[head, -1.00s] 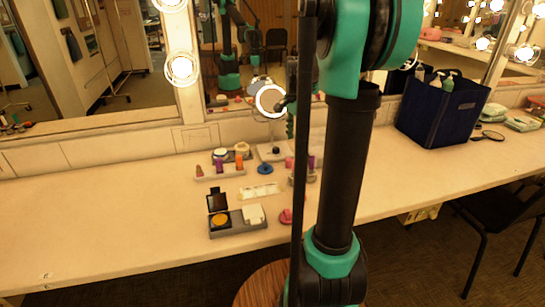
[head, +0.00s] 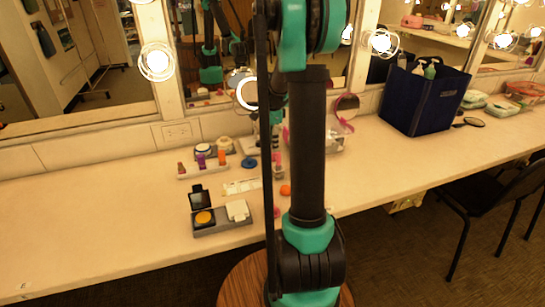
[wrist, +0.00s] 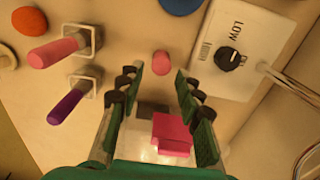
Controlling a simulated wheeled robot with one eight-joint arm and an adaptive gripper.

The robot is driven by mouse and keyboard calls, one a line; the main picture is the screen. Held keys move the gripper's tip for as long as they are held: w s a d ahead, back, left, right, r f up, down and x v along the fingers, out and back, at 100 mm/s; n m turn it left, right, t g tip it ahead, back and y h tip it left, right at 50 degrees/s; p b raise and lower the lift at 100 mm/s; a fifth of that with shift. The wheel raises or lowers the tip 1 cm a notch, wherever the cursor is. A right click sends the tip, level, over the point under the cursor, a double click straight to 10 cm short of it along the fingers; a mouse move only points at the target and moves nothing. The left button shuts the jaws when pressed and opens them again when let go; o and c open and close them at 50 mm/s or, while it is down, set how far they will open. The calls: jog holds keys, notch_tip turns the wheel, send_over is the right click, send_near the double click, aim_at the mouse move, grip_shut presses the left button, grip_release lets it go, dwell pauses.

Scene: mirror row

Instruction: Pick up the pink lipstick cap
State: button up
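The pink lipstick cap (wrist: 161,62) appears as a small rounded pink piece on the counter in the wrist view. My gripper (wrist: 160,76) is open, with one dark finger to the left of the cap and one to the right. The cap lies between and slightly beyond the fingertips, and no contact shows. A pink lipstick (wrist: 57,50) and a purple lipstick (wrist: 68,102) stand in square clear holders to the left. In the head view my arm hides the gripper's fingers, and I cannot pick out the cap there.
A white base marked LOW with a black knob (wrist: 228,58) sits right of the cap. A pink block (wrist: 172,133) shows low between the fingers. An orange disc (head: 285,190), a black compact (head: 199,198) and a navy bin (head: 424,100) are on the counter. The left counter is clear.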

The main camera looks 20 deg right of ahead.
aim_at(273, 156)
jog(key=shift+w+f, duration=0.15)
jog(key=shift+f, duration=2.7)
jog(key=shift+c, duration=0.4)
jog(key=c, duration=0.4)
